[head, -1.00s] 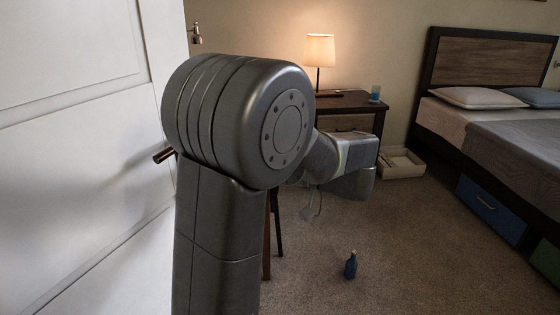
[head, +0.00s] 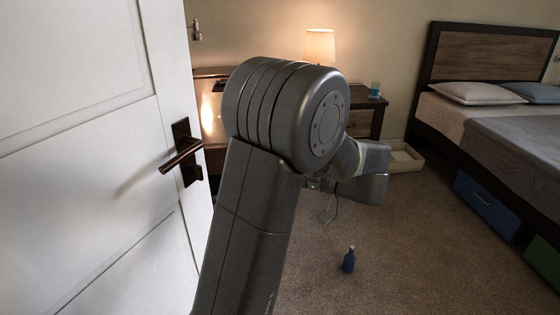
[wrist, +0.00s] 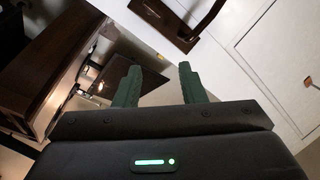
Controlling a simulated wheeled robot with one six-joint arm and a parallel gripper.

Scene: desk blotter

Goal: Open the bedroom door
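The white door (head: 75,150) fills the left of the head view, its free edge showing with the bedroom beyond. Its dark bronze lever handle (head: 182,155) sits on a dark plate near that edge, the lever pointing left, roughly level. In the wrist view the handle (wrist: 185,18) is at the top, beyond the fingertips, and the white door (wrist: 275,50) is at the right. My gripper (wrist: 158,75) is open, with two dark green fingers apart, nothing between them and not touching the handle. In the head view my arm hides the fingers.
A wooden desk or table (head: 212,73) stands behind my arm. A lamp (head: 320,46) and a nightstand (head: 365,103) are at the back. The bed (head: 500,115) is at the right.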

